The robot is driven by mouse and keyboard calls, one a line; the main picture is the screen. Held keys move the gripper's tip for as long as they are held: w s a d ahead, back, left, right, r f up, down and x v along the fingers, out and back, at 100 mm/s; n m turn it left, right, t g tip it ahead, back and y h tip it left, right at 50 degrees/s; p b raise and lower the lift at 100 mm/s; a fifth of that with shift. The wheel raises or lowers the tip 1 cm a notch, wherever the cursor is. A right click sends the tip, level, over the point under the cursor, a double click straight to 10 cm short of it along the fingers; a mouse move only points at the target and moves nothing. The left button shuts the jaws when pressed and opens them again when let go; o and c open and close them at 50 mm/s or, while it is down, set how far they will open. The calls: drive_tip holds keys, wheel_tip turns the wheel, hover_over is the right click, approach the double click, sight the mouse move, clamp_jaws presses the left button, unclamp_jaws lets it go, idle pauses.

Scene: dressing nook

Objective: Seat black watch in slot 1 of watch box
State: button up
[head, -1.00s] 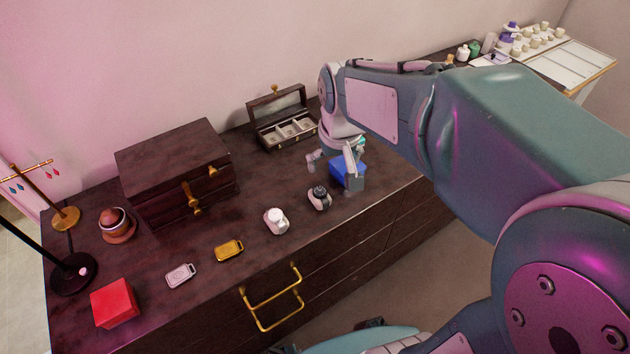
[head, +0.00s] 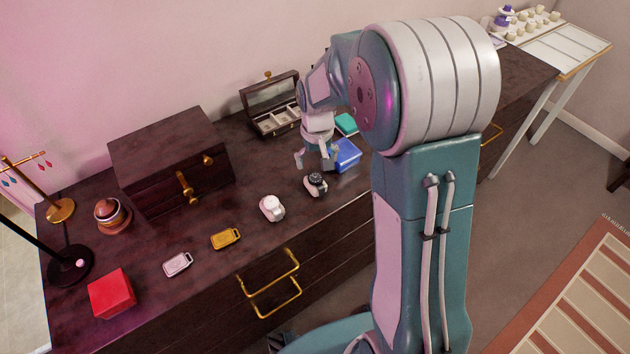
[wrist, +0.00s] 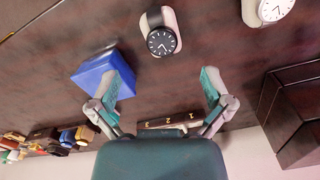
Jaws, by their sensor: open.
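The black watch (head: 315,182) rests on a pale cushion on the dresser top, near its front edge. In the wrist view the black watch (wrist: 161,41) lies beyond my fingertips, roughly centred between them. My gripper (head: 314,163) is open and empty above the dresser, just behind the black watch; its spread fingers also show in the wrist view (wrist: 168,84). The watch box (head: 277,122) stands at the back with its lid raised and pale compartments showing. In the wrist view its edge with numbers (wrist: 167,122) is partly hidden by my gripper.
A blue box (head: 346,154) stands close beside my gripper, with a teal item (head: 346,123) behind it. A white watch (head: 271,207) on a cushion lies left of the black one. A dark wooden chest (head: 170,160) stands left. Bare dresser top lies between chest and watches.

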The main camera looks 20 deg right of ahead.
sight(316, 178)
drive_tip(key=f, duration=0.7)
drive_tip(key=shift+w+a+f, duration=0.1)
drive_tip(key=shift+w+f, duration=0.05)
drive_tip(key=shift+w, duration=0.05)
drive_tip(key=c, duration=1.2)
